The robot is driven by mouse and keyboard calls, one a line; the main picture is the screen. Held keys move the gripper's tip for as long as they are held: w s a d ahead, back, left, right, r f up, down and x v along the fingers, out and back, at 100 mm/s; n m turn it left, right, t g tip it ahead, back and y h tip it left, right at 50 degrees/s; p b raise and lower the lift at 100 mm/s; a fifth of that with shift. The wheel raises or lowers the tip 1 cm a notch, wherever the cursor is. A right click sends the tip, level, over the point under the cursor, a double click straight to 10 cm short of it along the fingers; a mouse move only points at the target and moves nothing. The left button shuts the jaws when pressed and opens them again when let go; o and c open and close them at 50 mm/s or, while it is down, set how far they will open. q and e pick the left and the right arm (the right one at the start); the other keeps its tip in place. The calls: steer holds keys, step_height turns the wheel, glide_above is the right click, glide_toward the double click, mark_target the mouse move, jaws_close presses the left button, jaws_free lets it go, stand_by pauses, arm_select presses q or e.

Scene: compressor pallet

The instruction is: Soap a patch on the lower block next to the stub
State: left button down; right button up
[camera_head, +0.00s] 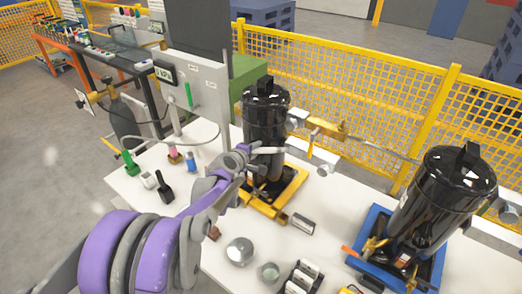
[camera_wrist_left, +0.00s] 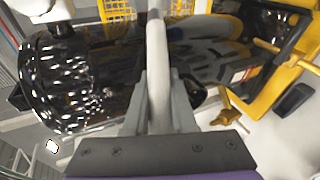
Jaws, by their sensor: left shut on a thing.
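My left gripper (camera_head: 243,151) reaches in front of the left black compressor (camera_head: 265,108). In the left wrist view, its fingers (camera_wrist_left: 158,82) are shut on a pale grey rod-like tool (camera_wrist_left: 156,45). The tool's pale end (camera_head: 270,150) points right, across the compressor's front, in the head view. I cannot tell whether it touches anything. A brass fitting (camera_head: 326,128) and white pipe pieces (camera_head: 297,117) are right of the compressor. A lower white piece (camera_head: 325,159) is below the brass fitting. Which piece is the lower block or stub is unclear, and no soap is distinguishable.
The left compressor stands on a yellow base (camera_head: 287,203), the right compressor (camera_head: 446,194) on a blue base (camera_head: 375,222). Bottles, round tins (camera_head: 240,251) and small parts crowd the white table (camera_head: 205,160). A grey panel with a gauge (camera_head: 165,72) stands behind left. Yellow mesh fencing (camera_head: 350,85) runs behind.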

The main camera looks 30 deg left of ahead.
arm_select(q)
steer(key=shift+s, duration=0.1)
steer(key=shift+s+a, duration=0.15)
steer(key=shift+s, duration=1.35)
steer(key=shift+s+a, duration=0.1)
steer(key=shift+s, duration=1.35)
steer(key=shift+s, duration=0.1)
steer(key=s, duration=0.2)
steer(key=shift+s+a+p, duration=0.15)
steer(key=shift+s+p, duration=0.15)
steer(key=shift+s, duration=0.1)
steer(key=shift+w+d+b, duration=0.15)
steer(key=shift+w+b, duration=0.05)
steer(key=shift+w, duration=1.7)
steer(key=shift+w+d+b, duration=0.15)
steer(key=shift+w, duration=1.75)
steer(key=shift+w, duration=0.75)
steer(key=shift+d, duration=0.15)
